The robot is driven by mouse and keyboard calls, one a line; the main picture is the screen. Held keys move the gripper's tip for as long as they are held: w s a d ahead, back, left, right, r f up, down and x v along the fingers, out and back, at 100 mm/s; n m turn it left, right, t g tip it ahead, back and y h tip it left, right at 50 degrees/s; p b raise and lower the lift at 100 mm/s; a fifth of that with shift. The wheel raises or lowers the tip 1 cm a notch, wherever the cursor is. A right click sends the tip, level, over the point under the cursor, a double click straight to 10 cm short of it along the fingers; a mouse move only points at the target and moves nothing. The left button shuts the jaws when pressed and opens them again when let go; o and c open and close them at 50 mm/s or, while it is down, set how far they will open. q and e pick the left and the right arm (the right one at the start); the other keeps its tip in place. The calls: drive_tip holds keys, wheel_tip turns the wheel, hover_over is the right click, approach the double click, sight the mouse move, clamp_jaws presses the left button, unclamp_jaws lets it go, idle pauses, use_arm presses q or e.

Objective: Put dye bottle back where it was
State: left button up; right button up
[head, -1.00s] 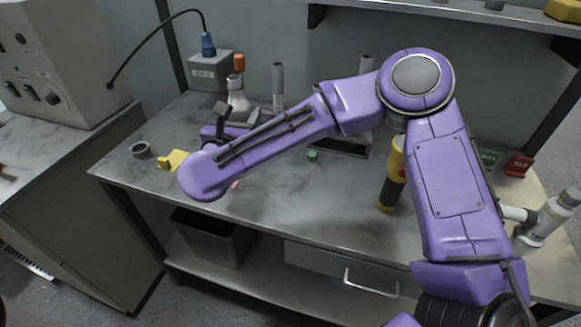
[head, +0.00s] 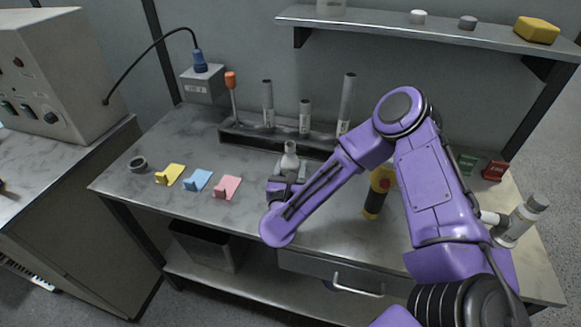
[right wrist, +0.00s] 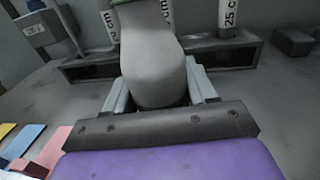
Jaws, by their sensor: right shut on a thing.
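The dye bottle is a grey-white bottle (head: 290,158) with a narrow neck, roughly upright over the middle of the bench in the head view. In the right wrist view the bottle (right wrist: 150,68) fills the space between the two fingers. My right gripper (head: 287,178) is shut around its lower body. In the right wrist view the gripper (right wrist: 158,95) has a finger on each side of it. The bottle's base is hidden, so I cannot tell whether it touches the bench. A bit of green shows at the bottle's top edge. My left gripper is not in view.
A dark rack (head: 240,133) with several grey tubes and an orange-topped tool stands behind the bottle. Yellow (head: 170,174), blue (head: 198,180) and pink (head: 227,187) pieces lie left. A yellow-black tool (head: 376,195) stands right. The front middle bench is clear.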

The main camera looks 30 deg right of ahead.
drive_tip(key=shift+s, duration=0.1)
drive_tip(key=o, duration=1.1)
drive_tip(key=shift+o, duration=0.2)
drive_tip(key=shift+r, duration=0.1)
drive_tip(key=b+v, duration=0.5)
drive_tip(key=v, duration=0.6)
drive_tip(key=shift+a, duration=0.25)
drive_tip(key=shift+s+a, duration=0.15)
drive_tip(key=shift+s, duration=0.2)
